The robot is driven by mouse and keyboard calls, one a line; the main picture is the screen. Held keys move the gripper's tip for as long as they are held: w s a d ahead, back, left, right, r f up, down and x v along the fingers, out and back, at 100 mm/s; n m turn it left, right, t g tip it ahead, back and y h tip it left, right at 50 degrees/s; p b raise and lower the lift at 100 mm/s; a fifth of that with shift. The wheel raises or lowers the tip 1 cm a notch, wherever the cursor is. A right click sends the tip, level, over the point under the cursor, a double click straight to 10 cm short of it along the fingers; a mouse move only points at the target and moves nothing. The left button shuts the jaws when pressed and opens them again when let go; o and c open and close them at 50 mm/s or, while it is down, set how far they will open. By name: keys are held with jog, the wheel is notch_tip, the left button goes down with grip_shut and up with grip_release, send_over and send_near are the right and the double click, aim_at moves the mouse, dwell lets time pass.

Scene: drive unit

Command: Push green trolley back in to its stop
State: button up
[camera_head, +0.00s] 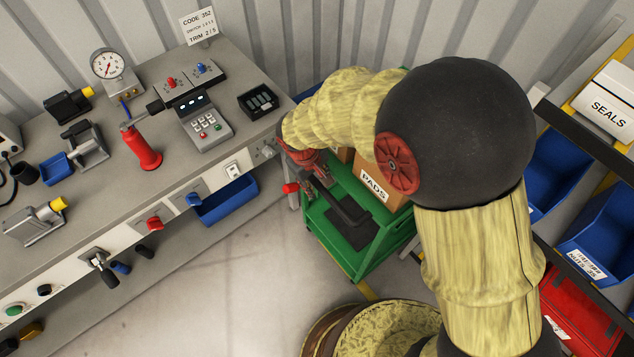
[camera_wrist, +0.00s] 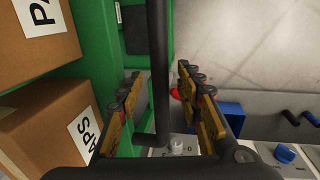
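The green trolley (camera_head: 345,245) stands at the right end of the workbench, with brown boxes on it, one labelled PADS (camera_head: 375,187). Its black handle bar (camera_head: 347,212) shows on the near side. My gripper (camera_head: 308,175) is over the trolley's bench-side edge, partly hidden by my arm. In the wrist view, the green trolley side (camera_wrist: 95,45) is at the left, and the black bar (camera_wrist: 160,50) runs between the two yellow-brown fingers of my gripper (camera_wrist: 158,95). The fingers are apart, with visible gaps to the bar on both sides. The trolley's stop is not visible.
The bench (camera_head: 110,195) at the left holds a red bottle (camera_head: 145,152), a keypad and clamps. A blue bin (camera_head: 226,200) hangs under its edge. Shelving with blue bins (camera_head: 598,235) stands at the right. The floor (camera_head: 235,270) before the trolley is partly clear.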

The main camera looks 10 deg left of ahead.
jog(key=shift+c, duration=1.1)
grip_shut()
